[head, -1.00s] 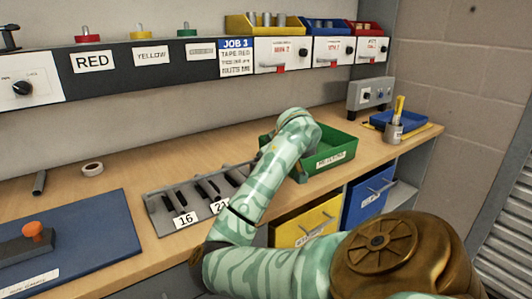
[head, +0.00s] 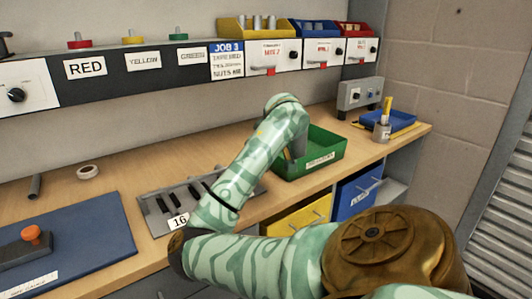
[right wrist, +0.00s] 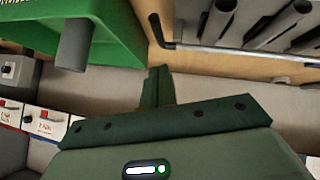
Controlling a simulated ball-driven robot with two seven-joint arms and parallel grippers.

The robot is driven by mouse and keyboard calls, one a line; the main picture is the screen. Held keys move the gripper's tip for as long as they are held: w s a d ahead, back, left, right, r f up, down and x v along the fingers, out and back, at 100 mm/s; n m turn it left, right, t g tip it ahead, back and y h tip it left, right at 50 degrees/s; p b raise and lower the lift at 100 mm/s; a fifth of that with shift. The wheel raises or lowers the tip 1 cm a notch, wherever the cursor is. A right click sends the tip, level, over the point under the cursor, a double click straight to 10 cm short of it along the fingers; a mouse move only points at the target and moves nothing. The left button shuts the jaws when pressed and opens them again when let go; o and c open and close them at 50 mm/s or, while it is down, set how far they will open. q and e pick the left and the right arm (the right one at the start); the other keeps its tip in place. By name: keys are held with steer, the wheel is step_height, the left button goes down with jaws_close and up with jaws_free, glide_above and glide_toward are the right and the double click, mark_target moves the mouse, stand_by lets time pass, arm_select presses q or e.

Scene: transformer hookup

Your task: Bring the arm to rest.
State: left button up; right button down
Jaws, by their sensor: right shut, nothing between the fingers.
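My right arm reaches from the lower right across the workbench in the head view, its wrist raised beside the green bin (head: 335,152). My right gripper (right wrist: 158,88) shows in the right wrist view with its dark fingers together and nothing between them. In the head view its fingers are hidden behind the arm. The green bin also shows at the upper left of the right wrist view (right wrist: 115,15), apart from the fingers. The grey slotted rack (head: 152,212) lies left of the arm, which covers part of it. My left gripper is out of view.
A blue mat (head: 75,235) with an orange-knobbed block (head: 30,234) lies at left. A tape roll (head: 88,172) is behind it. A grey box (head: 360,92), pen cup (head: 382,132) and blue tray (head: 400,120) stand at the back right.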

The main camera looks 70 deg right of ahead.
arm_select(q)
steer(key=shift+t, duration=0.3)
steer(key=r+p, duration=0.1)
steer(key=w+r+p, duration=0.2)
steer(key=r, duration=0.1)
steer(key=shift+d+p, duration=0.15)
steer(key=shift+p, duration=0.2)
arm_select(e)
steer(key=d+v, duration=0.1)
steer(key=v, duration=0.7)
steer(key=shift+s+a+r, duration=0.2)
steer(key=shift+s+r, duration=0.15)
steer(key=shift+r, duration=0.05)
